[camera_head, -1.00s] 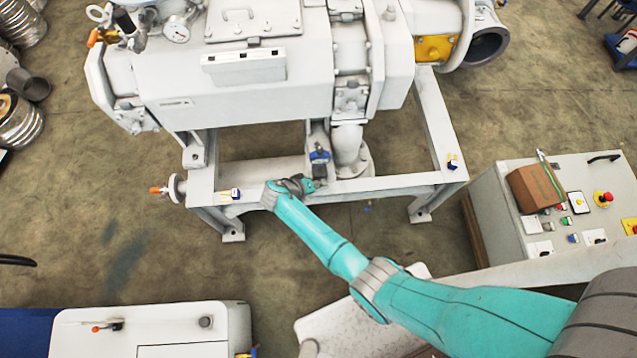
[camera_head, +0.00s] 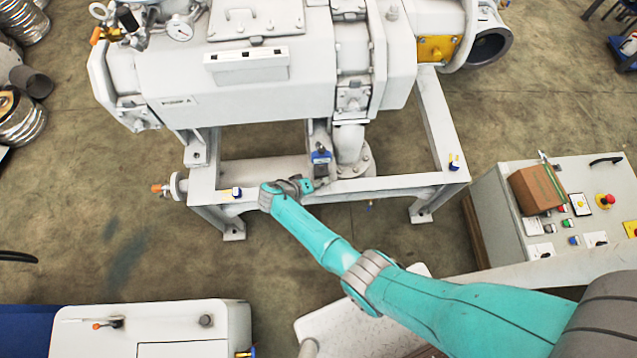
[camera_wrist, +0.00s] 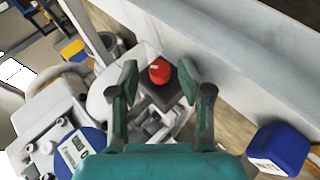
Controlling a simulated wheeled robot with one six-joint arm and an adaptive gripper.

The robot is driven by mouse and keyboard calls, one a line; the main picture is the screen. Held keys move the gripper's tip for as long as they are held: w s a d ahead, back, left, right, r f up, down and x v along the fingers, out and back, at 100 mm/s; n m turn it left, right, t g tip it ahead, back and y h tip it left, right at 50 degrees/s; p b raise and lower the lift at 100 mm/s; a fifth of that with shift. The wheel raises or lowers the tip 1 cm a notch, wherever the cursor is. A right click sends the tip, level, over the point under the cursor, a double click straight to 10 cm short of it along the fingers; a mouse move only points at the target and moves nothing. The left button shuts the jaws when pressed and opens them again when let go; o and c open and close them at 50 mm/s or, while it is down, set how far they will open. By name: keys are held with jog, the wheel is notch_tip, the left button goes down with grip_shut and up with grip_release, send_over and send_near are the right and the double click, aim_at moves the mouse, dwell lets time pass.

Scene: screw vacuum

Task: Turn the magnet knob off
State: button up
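The red knob (camera_wrist: 159,71) sits on a dark square block (camera_wrist: 162,90) in the wrist view. My gripper (camera_wrist: 159,77) is open, with one finger on each side of the knob. Gaps show between the fingers and the knob, and I cannot tell how far the fingertips are from it in depth. In the head view my gripper (camera_head: 310,186) is at the front beam of the white machine frame, just below a blue device (camera_head: 320,157). The red knob cannot be made out in the head view.
A white beam (camera_wrist: 225,50) runs close along the right of the wrist view. A blue box (camera_wrist: 281,147) is at lower right and a blue gauge with a display (camera_wrist: 76,150) at lower left. The white machine (camera_head: 240,85) stands above the frame. A control panel (camera_head: 510,225) is at right.

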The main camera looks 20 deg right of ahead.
jog(key=v, duration=0.8)
dwell(0.4)
